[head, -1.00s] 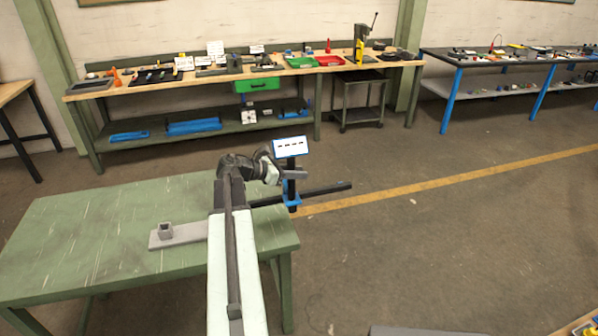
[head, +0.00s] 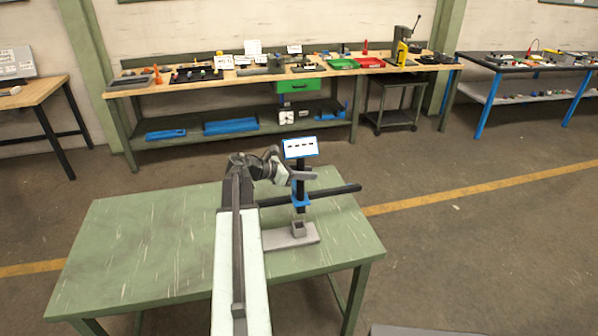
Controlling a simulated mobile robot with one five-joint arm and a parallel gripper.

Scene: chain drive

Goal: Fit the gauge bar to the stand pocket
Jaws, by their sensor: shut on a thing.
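The gauge bar is a dark upright post (head: 300,193) with a white, blue-edged plate (head: 300,148) on top, a blue collar and a long dark crossbar (head: 335,192). My gripper (head: 301,176) is shut on its upright below the plate, and the crossbar sticks out both ways. The stand is a grey flat base (head: 277,239) with a square pocket (head: 298,230) near its right end, on the green table. The lower end of the upright appears just above or at the pocket in the picture. I cannot tell whether it touches or enters it.
The green table (head: 150,240) is otherwise bare, with free room left of the stand. A wooden bench (head: 215,84) with tools and trays stands against the wall behind. A blue-legged bench (head: 487,105) is at the far right.

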